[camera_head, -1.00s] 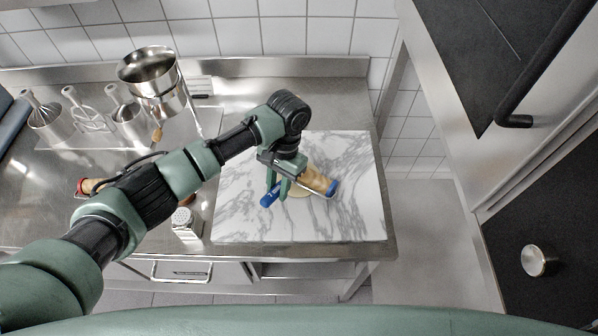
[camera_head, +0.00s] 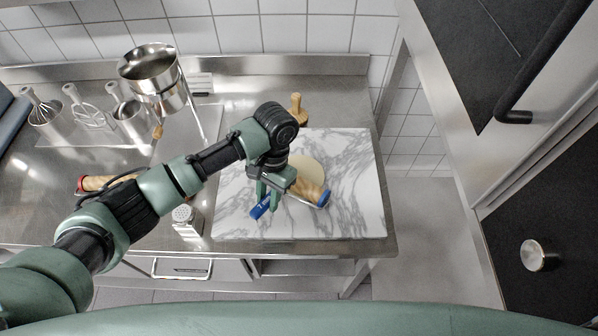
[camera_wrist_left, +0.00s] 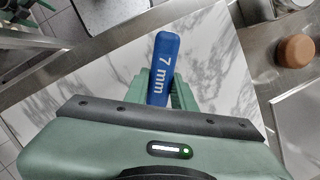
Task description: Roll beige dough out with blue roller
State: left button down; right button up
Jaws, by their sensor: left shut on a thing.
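The blue roller (camera_head: 309,192) has a wooden barrel and blue ends. It lies at a slant over the marble board (camera_head: 350,215), partly hidden by my left gripper. The beige dough (camera_head: 306,167) is a flat pale disc on the board. The roller shows at its near edge, and my wrist covers part of its left side; I cannot tell whether roller and dough touch. My left gripper (camera_head: 266,194) is shut on the blue roller. My right gripper is out of view.
A red-ended roller (camera_head: 95,183) lies at the left. A shaker (camera_head: 184,220) stands just left of the board. A wooden-knobbed item (camera_head: 297,108) stands behind it. Steel pots (camera_head: 150,72) and whisks in holders (camera_head: 45,115) stand at the back left. The board's right side is clear.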

pick_arm(q)
jog(key=shift+s+f, duration=0.1)
jog(key=shift+f, duration=0.05)
jog(key=shift+r, duration=0.3)
jog(key=shift+s+a+v, duration=0.15)
jog(key=shift+v, duration=1.1)
jog(key=shift+s+a+v, duration=0.2)
jog(key=shift+v, duration=1.05)
jog(key=shift+s+a+v, duration=0.15)
jog(key=shift+v, duration=1.1)
jog(key=shift+r, duration=0.1)
